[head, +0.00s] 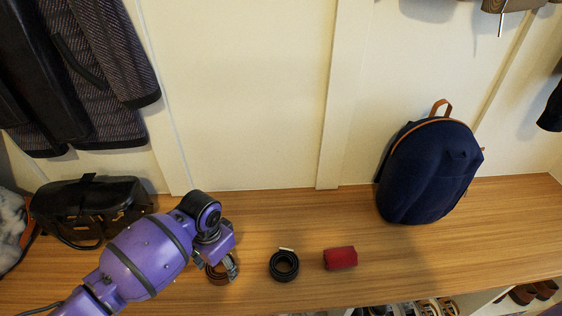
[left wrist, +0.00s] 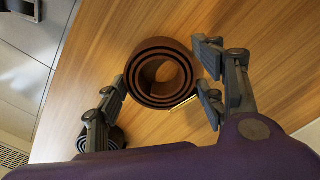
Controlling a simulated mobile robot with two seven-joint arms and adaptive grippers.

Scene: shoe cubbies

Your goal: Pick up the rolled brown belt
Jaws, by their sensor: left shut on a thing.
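The rolled brown belt (head: 217,277) is on the wooden bench top, partly hidden under my left gripper (head: 220,266) in the head view. In the left wrist view the belt (left wrist: 147,76) shows as a spiral coil with a thin brass-coloured edge at its lower right. My left gripper (left wrist: 165,90) has a finger on each side of the coil and is shut on it. The belt looks to be at or close to the bench surface; I cannot tell whether it is lifted. My right gripper is not in view.
A rolled black belt (head: 284,275) and a red rolled item (head: 340,258) lie to the right on the bench (head: 310,215). A navy backpack (head: 430,170) stands farther right. A black bag (head: 90,208) sits at left, under hanging coats (head: 100,60). Shoes (head: 425,308) show below the front edge.

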